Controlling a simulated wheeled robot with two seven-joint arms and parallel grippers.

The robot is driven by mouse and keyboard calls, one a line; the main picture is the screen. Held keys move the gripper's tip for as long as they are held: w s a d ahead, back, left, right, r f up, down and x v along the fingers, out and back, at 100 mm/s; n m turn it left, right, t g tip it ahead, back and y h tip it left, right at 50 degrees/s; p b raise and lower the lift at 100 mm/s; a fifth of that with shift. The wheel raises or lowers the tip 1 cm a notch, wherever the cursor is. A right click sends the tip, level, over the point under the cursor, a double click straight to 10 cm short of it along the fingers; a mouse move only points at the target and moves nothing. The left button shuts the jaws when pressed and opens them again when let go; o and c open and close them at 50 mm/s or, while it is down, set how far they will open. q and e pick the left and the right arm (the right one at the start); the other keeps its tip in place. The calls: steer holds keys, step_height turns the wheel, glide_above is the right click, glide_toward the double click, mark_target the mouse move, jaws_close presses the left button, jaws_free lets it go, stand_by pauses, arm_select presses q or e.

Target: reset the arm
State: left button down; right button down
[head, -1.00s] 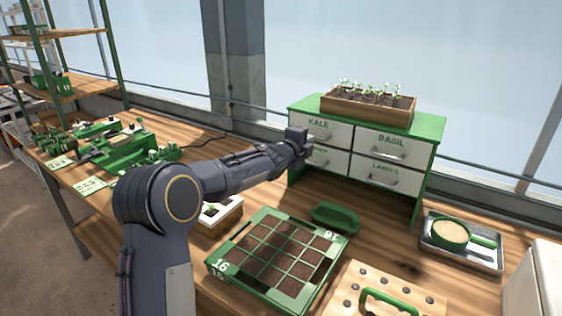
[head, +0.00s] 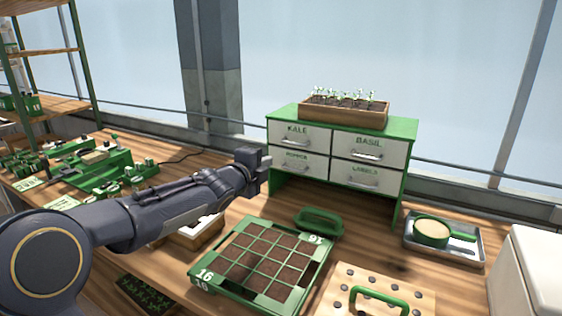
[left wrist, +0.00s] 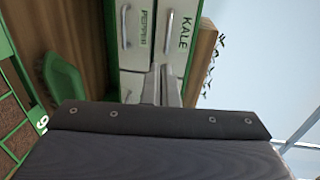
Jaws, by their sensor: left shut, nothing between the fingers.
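My left arm comes in from the left in the head view. My left gripper (head: 262,168) is shut and empty, held above the table in front of the left side of the drawer cabinet. In the left wrist view, the shut fingers (left wrist: 166,90) show in front of the cabinet, near its KALE and PEPPER drawers. The cabinet (head: 345,150) has a green top and white drawers labelled KALE, BASIL, PEPPER and LABELS; all look closed. My right gripper is not in view.
A green seed tray (head: 215,255) of soil cells sits below my gripper. A wooden board with holes (head: 345,280) is at the front. A planter (head: 343,110) stands on the cabinet.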

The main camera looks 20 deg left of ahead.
arm_select(q)
steer(key=s+a+f+n+g+y+p, duration=0.1)
steer(key=s+f+n+g+p, duration=0.1)
steer(key=s+n, duration=0.6)
steer(key=s+a+f+n+g+y+p, duration=0.1)
steer(key=s+f+n+g, duration=0.2)
steer(key=s, duration=0.9)
steer(key=s+d+f+n+g+h+p, duration=0.1)
steer(key=s+d+f+n+g+h, duration=0.1)
steer(key=s, duration=0.8)
steer(key=s+d+f+n+g+h+p, duration=0.1)
steer(key=s+d+f+n+g, duration=0.2)
steer(key=s, duration=0.7)
steer(key=d+f+n, duration=0.2)
steer(key=d+n, duration=0.2)
steer(key=n, duration=0.1)
steer(key=shift+d+f+h, duration=0.15)
steer(key=shift+f+h, duration=0.15)
steer(key=shift+h, duration=0.1)
